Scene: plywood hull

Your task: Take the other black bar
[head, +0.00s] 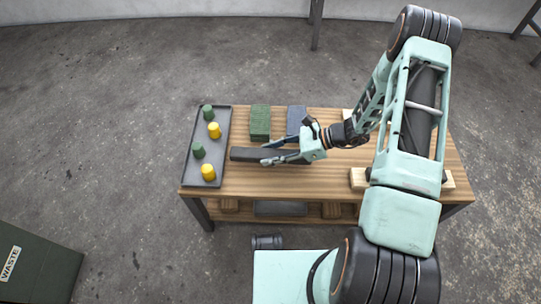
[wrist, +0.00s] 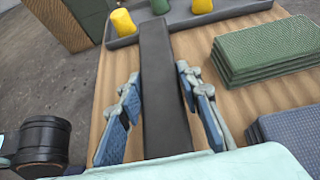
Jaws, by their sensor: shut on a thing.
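A long black bar (head: 252,154) runs left to right over the wooden table, its left end close to the grey tray. My gripper (head: 283,153) is around the bar's right part, with one finger on each side. In the wrist view the bar (wrist: 163,90) runs lengthwise between the blue-padded fingers (wrist: 165,112), and its far end overlaps the tray's edge. I cannot tell whether the bar touches the table. My arm hides part of the table's right side, where a small dark piece shows beside a pale wooden block (head: 358,179).
The tray (head: 222,150) holds green pegs (head: 198,150) and yellow pegs (head: 208,171). A stack of green pads (head: 260,121) and a blue-grey stack (head: 297,118) lie behind the bar. Another pale block (head: 447,181) is at right. A waste bin (head: 45,265) stands on the floor at left.

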